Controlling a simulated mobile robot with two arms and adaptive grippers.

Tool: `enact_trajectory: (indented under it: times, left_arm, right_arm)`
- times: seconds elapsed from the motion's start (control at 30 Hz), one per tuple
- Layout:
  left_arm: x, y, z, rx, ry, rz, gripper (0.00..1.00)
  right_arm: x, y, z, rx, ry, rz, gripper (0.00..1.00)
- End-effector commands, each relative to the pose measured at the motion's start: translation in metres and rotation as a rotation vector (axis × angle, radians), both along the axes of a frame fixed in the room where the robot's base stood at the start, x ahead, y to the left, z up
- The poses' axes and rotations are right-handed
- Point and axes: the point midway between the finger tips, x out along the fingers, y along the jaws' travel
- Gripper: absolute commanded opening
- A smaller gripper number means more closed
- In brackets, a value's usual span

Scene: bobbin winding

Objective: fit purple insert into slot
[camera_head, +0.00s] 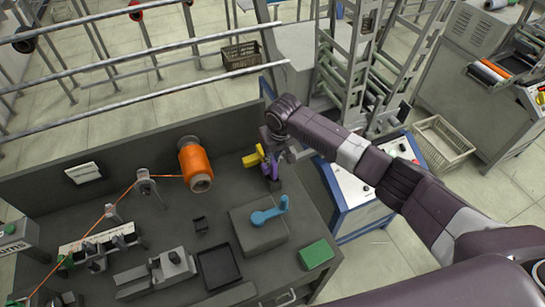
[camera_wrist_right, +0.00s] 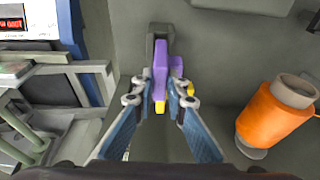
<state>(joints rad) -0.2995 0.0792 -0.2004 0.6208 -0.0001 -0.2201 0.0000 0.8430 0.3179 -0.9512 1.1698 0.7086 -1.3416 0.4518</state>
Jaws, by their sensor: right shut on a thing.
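The purple insert (camera_head: 266,170) is at the right back of the dark workbench, under my right gripper (camera_head: 276,152). In the right wrist view my right gripper (camera_wrist_right: 161,95) has its fingers on both sides of the purple insert (camera_wrist_right: 160,68) and is shut on it. A yellow piece (camera_head: 252,158) sits right beside the insert. A small dark block (camera_head: 273,185) is at the insert's lower end and also shows in the right wrist view (camera_wrist_right: 158,33). I cannot make out the slot or how deep the insert sits. My left gripper is not in view.
An orange spool (camera_head: 195,163) stands left of the gripper, with thread running left. A grey block with a blue crank (camera_head: 268,213) is in front, and a green box (camera_head: 316,254) lies near the right edge. A back panel (camera_head: 130,150) borders the bench.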

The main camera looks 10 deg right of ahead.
Motion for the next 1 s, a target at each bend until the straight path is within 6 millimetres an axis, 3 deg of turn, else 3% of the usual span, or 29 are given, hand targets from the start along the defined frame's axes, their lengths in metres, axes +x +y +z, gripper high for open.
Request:
enact_trajectory:
  times: [0.63,1.0]
  left_arm:
    - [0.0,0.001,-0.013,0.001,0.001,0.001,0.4]
    - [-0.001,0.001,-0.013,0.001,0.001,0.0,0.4]
  right_arm:
    - [0.0,0.0,-0.027,0.0,0.0,0.001,0.0]
    - [0.0,0.0,-0.029,0.0,-0.001,0.001,0.0]
